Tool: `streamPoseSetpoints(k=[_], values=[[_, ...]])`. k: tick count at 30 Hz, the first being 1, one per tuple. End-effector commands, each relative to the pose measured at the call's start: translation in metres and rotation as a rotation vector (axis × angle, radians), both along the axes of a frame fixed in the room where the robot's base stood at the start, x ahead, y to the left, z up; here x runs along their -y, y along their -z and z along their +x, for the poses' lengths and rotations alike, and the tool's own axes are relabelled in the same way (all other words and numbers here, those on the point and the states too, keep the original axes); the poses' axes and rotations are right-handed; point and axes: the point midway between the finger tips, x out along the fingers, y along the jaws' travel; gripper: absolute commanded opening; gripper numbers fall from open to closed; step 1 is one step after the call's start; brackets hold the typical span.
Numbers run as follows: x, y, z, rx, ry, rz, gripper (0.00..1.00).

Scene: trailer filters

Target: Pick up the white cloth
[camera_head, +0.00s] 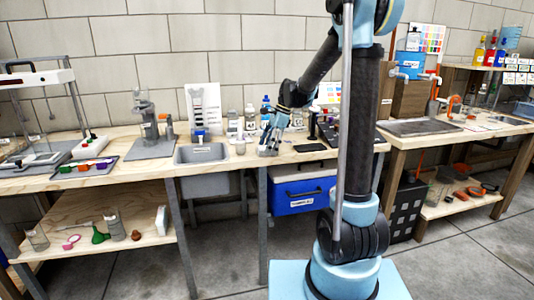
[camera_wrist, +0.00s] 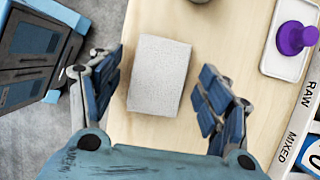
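The white cloth (camera_wrist: 158,75) is a flat, pale, speckled rectangle lying on the light wooden tabletop near its left edge in the wrist view. My gripper (camera_wrist: 168,92) is open, with one blue finger to the left of the cloth and the other to its right. The cloth shows between the fingers and nothing is held. How high the fingertips are above it is hard to tell. In the head view my gripper (camera_head: 270,143) is over the middle of the workbench, and it hides most of the spot beneath it.
A purple knob (camera_wrist: 296,37) on a white tray (camera_wrist: 275,61) and labelled "RAW" and "MIXED" strips (camera_wrist: 297,127) lie to the right. In the head view, a sink (camera_head: 201,153) is left of my gripper, a black slab (camera_head: 309,147) right, and bottles (camera_head: 250,118) behind.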

Motion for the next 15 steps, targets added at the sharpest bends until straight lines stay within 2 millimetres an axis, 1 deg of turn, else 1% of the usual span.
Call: streamPoseSetpoints(k=[1, 2, 3, 5, 15], values=[[0.0001, -0.0001, 0.0000, 0.000, 0.000, 0.000, 0.56], [0.0001, -0.0001, 0.0000, 0.000, 0.000, 0.000, 0.49], [0.0002, -0.0001, 0.0000, 0.000, 0.000, 0.000, 0.40], [0.0002, -0.0001, 0.0000, 0.000, 0.000, 0.000, 0.28], [0.0001, -0.0007, 0.0001, 0.000, 0.000, 0.000, 0.28]])
